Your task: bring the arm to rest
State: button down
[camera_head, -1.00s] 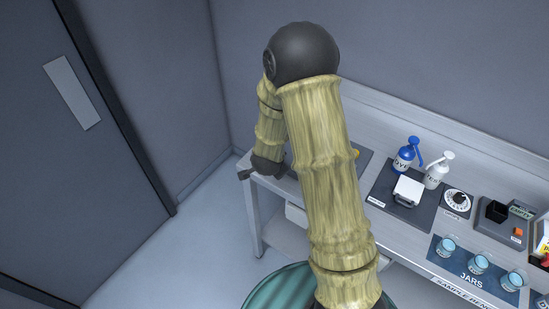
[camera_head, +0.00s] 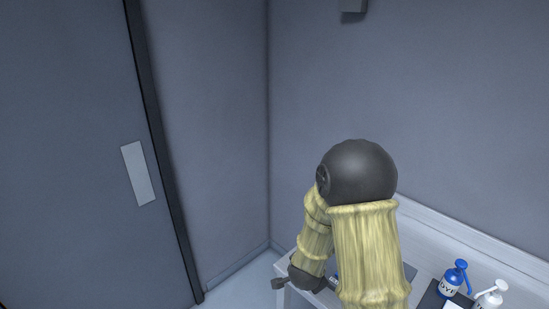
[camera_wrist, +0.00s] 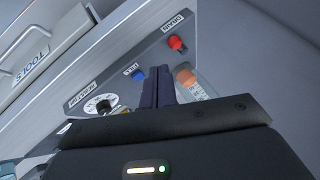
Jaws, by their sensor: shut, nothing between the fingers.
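My arm rises in the head view, with a dark round elbow (camera_head: 358,172) and pale yellow bamboo-like links. It bends down to a dark wrist (camera_head: 304,278) at the left end of the bench. In the wrist view my gripper (camera_wrist: 159,72) has its two dark fingers together, with nothing seen between them. The fingers point at a grey panel (camera_wrist: 150,57) with a red knob (camera_wrist: 176,43) marked DRAIN, a blue knob (camera_wrist: 138,75) marked FILL and a white dial (camera_wrist: 100,104). I cannot tell whether the fingertips touch the panel.
A blue pump bottle (camera_head: 453,281) and a white pump bottle (camera_head: 490,295) stand on the bench, right of my arm. A drawer marked TOOLS (camera_wrist: 45,50) shows in the wrist view. A dark door (camera_head: 75,170) is at left. Bare floor shows between door and bench.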

jog(key=s+r+n+g+y, duration=0.1)
jog(key=s+r+n+g, duration=0.1)
jog(key=s+r+n, duration=0.3)
jog(key=s+r+n+g+y, duration=0.1)
jog(key=s+r+n+g, duration=0.2)
jog(key=s, duration=0.8)
notch_tip(320, 180, up, 2)
jog(key=n, duration=0.4)
jog(key=shift+s+d+r+n+y, duration=0.2)
jog(key=shift+s+d+n+y, duration=0.1)
jog(key=shift+d+y, duration=0.1)
